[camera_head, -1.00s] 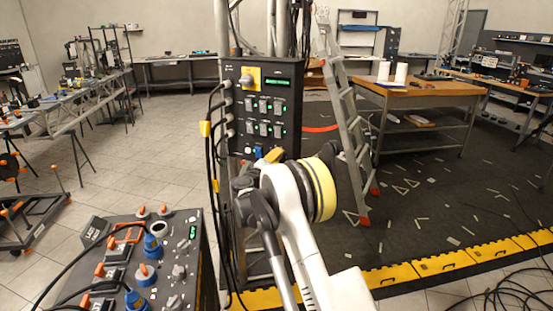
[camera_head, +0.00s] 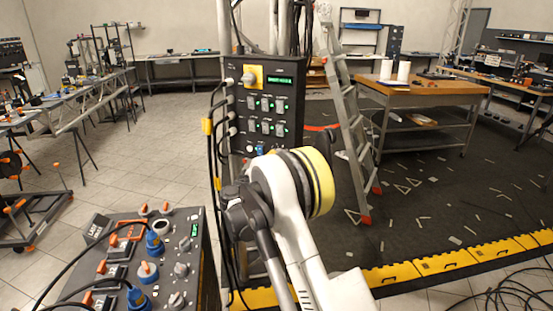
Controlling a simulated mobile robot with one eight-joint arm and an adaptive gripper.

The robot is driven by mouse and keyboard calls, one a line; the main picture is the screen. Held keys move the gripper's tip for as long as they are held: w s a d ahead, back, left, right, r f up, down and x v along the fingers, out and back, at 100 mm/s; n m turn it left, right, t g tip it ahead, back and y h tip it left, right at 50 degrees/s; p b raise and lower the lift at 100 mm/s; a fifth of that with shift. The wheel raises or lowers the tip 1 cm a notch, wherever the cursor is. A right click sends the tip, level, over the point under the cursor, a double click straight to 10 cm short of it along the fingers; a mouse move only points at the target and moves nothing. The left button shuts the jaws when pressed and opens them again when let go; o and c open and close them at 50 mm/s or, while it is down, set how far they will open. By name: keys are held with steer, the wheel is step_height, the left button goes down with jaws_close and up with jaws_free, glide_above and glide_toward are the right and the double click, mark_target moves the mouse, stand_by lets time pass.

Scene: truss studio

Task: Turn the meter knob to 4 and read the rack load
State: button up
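A black panel (camera_head: 239,112) hangs on the upright stand at the centre. It has a yellow plate with a knob (camera_head: 252,76) at its top left and a small green-lit display (camera_head: 281,79) beside it; the text is too small to read. Below are rows of grey switches (camera_head: 259,104). A second dark box (camera_head: 206,262) at lower left carries grey knobs (camera_head: 182,269), blue plugs (camera_head: 153,243) and a small green display (camera_head: 194,230). I cannot tell which knob is the meter knob, nor any setting. My arm's yellow-banded joint is just below the black panel; I cannot make out my gripper.
Black cables (camera_head: 214,180) hang left of the stand. A stepladder (camera_head: 350,130) stands just right of it, then a wooden-topped trolley (camera_head: 425,88). A yellow edge strip (camera_head: 440,269) borders the dark floor. Tiled floor (camera_head: 110,165) at left is mostly clear.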

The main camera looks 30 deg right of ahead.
steer(key=v, duration=0.5)
steer(key=shift+s, duration=0.1)
steer(key=s+a+r+m+g+y, duration=0.1)
steer(key=s+a+r+g+y, duration=0.2)
steer(key=s, duration=0.7)
steer(key=s+r+m+y, duration=0.1)
steer(key=s+r+y, duration=0.25)
steer(key=s, duration=0.65)
steer(key=s+a+f+y, duration=0.1)
steer(key=s+a+y, duration=0.1)
steer(key=s+a, duration=0.2)
steer(key=s+a+f+m+y, duration=0.1)
steer(key=s+a+f+y, duration=0.1)
steer(key=s, duration=0.9)
steer(key=s+a+f+g+y, duration=0.1)
steer(key=s+a+f+y, duration=0.1)
steer(key=s+a, duration=0.5)
steer(key=shift+s+m+y, duration=0.4)
steer(key=shift+y, duration=0.35)
steer(key=shift+f, duration=0.1)
